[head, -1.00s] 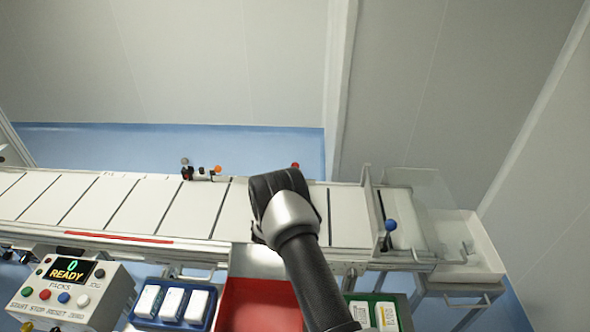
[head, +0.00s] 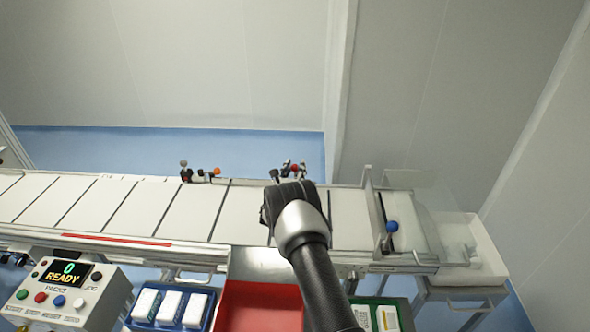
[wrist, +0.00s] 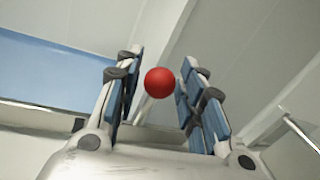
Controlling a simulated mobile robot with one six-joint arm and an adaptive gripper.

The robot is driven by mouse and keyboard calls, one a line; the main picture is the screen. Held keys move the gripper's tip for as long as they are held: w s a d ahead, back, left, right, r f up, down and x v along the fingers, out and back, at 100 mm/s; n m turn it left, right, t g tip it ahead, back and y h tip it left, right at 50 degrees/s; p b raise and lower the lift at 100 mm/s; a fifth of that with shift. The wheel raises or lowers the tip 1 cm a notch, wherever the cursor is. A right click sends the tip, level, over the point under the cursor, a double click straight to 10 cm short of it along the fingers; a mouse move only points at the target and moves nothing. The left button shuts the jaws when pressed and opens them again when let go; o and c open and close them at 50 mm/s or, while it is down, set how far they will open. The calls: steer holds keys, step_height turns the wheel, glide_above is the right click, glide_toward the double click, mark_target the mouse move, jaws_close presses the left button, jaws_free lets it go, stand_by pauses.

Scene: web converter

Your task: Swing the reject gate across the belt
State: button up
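A red ball knob (head: 294,168) stands at the far rail of the belt (head: 178,208). In the wrist view the red knob (wrist: 159,82) sits between my two blue-padded fingers, with a gap visible on each side. My gripper (head: 289,170) is open at the belt's far edge, around the knob; it also fills the wrist view (wrist: 158,95). The gate arm itself is not clearly visible; my arm and gripper hide the area below the knob.
A small sensor with an orange tip (head: 217,171) is on the far rail, left of my gripper. In front are a control box (head: 95,293), a blue tray (head: 133,325) and a red bin (head: 262,306).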

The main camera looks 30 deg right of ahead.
jaws_close()
stand_by(0.3)
steer(key=shift+s, duration=0.1)
